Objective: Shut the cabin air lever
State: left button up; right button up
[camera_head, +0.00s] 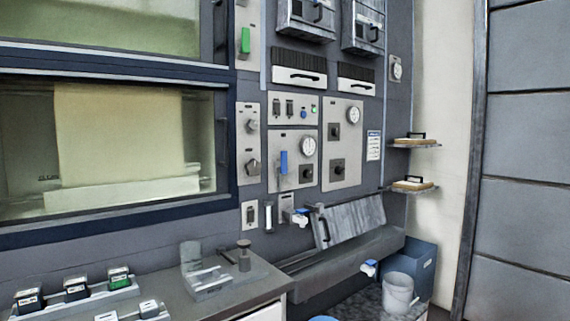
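No lever carries a label I can read as cabin air. A blue lever (284,162) stands upright on a grey wall panel, left of a round gauge (308,146). A green handle (245,40) stands upright on a narrow panel at the upper left. Neither of my grippers is in view.
A bench (255,281) at the lower left bears several small dark devices and a stand. A tilted metal lid (349,219) sits over a grey trough. A white bucket (398,292) and a blue bin (420,262) stand at the right. Two shelves jut from the wall.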

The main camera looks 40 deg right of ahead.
aim_at(284, 154)
jog(key=i+l, duration=0.15)
jog(key=l, duration=0.25)
jog(key=i+l, duration=0.2)
jog(key=l, duration=0.2)
jog(key=i+l, duration=0.15)
jog(key=l, duration=0.25)
